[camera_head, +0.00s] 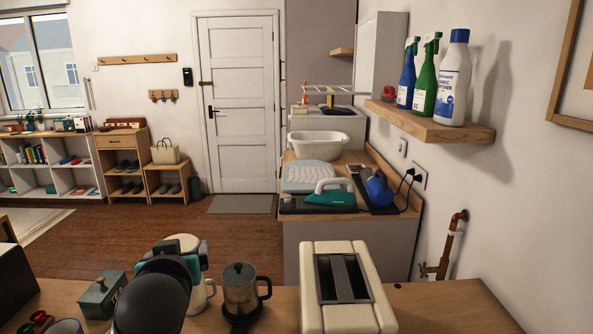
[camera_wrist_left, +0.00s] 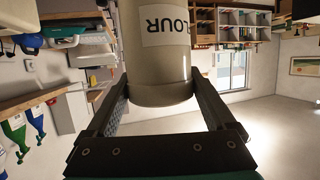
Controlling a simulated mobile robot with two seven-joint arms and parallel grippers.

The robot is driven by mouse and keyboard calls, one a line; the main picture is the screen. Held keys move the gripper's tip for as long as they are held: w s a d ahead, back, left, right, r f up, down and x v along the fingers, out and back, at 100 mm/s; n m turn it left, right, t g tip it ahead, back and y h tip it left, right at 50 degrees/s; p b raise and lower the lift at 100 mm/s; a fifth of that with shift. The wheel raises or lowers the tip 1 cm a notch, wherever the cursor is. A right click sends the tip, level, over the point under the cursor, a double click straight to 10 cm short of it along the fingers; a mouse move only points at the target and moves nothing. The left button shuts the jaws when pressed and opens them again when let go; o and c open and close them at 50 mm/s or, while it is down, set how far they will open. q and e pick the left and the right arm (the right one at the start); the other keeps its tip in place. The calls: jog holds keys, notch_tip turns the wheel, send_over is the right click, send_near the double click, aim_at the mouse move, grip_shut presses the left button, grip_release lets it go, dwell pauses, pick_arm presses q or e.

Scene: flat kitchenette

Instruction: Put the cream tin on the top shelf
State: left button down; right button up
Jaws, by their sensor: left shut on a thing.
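The cream tin (camera_wrist_left: 158,50) with a "FLOUR" label is between the two fingers of my left gripper (camera_wrist_left: 162,100) in the left wrist view. The gripper is shut on it. In the head view the top of the tin (camera_head: 184,241) shows behind my dark wrist, which hides most of it and much of the gripper (camera_head: 172,262). A wooden wall shelf (camera_head: 455,133) on the right holds a blue spray bottle (camera_head: 407,76), a green spray bottle (camera_head: 425,78), a white bottle (camera_head: 454,80) and a small red item. My right gripper is not in view.
The near worktop (camera_head: 440,303) carries a cream toaster (camera_head: 312,290), a steel pot (camera_head: 240,288), a cream handled vessel (camera_head: 207,294) and a green tea box (camera_head: 103,296). Beyond stands a counter with an iron (camera_head: 333,192) and a white basin (camera_head: 320,147). Bare worktop lies right of the toaster.

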pick_arm(q)
jog(key=s+d+m+h+b, duration=0.3)
jog(key=s+d+h+b, duration=0.1)
jog(key=d+b, duration=0.1)
jog(key=shift+f+t+b, duration=0.3)
jog(key=shift+f+b, duration=0.1)
jog(key=shift+b, duration=0.1)
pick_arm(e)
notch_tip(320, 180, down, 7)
